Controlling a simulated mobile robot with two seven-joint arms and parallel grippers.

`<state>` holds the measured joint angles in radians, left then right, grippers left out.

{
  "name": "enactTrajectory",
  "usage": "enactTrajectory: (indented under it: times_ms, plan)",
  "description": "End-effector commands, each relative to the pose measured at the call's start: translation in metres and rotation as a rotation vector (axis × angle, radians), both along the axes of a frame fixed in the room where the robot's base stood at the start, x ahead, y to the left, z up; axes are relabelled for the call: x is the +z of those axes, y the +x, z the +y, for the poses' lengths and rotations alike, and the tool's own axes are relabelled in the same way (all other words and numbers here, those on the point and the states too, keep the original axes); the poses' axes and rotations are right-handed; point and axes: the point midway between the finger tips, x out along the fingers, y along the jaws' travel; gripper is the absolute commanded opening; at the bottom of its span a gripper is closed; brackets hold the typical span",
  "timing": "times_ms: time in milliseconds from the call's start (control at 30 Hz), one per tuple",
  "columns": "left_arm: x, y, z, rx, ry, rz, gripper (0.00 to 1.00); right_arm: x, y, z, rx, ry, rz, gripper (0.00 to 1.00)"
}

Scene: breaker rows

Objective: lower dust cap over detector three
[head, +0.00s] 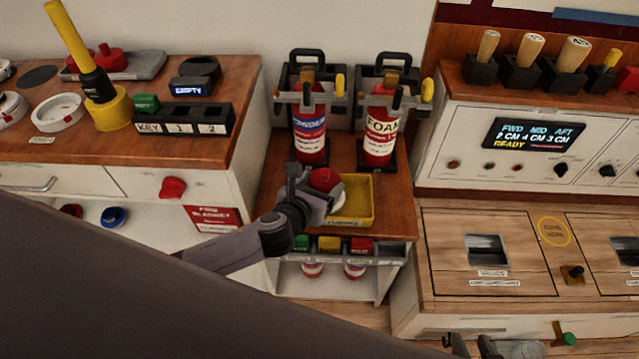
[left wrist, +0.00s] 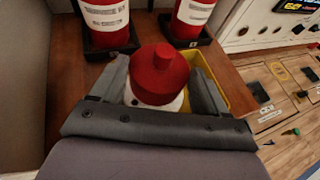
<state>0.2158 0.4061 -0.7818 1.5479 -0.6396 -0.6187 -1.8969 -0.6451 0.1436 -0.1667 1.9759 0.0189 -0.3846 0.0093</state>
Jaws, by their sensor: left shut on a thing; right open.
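My left gripper (head: 322,192) is shut on a red dust cap (head: 325,179), between the two extinguishers and the front edge of the middle wooden stand. In the left wrist view the cap (left wrist: 158,72) is a red dome with a knob on top, between the fingers (left wrist: 160,95). A white round body with a dark dot, likely a detector (left wrist: 152,101), shows right beneath it; I cannot tell whether the cap is seated on it. A yellow tray (head: 361,190) lies just right of the cap. My right gripper (head: 474,347) shows at the bottom edge, open, partly cut off.
Two red extinguishers (head: 309,152) (head: 379,150) stand in brackets behind. The left counter holds white round pieces (head: 58,113), red caps (head: 110,60) and a key box (head: 183,122). A display console (head: 532,140) and wooden hatch panels (head: 490,225) are at right.

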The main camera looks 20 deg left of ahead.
Motion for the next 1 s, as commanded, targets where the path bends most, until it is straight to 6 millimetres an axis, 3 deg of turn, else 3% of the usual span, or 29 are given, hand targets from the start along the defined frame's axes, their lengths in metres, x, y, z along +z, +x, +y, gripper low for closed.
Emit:
enactTrajectory:
  times_ms: [867, 900, 967, 1000]
  plan:
    - [-0.023, 0.000, 0.000, 0.000, 0.000, 0.000, 0.46, -0.014, 0.000, 0.000, -0.001, 0.001, 0.001, 0.43]
    - [-0.022, 0.000, 0.000, 0.000, 0.000, -0.001, 0.81, -0.014, 0.000, 0.000, -0.001, 0.001, 0.001, 0.43]
    - [-0.022, 0.000, 0.000, 0.000, 0.000, -0.001, 1.00, -0.014, 0.000, 0.000, -0.001, 0.001, 0.001, 0.43]
    - [-0.022, 0.000, 0.000, 0.000, 0.000, -0.001, 1.00, -0.014, 0.000, 0.000, -0.001, 0.001, 0.001, 0.43]
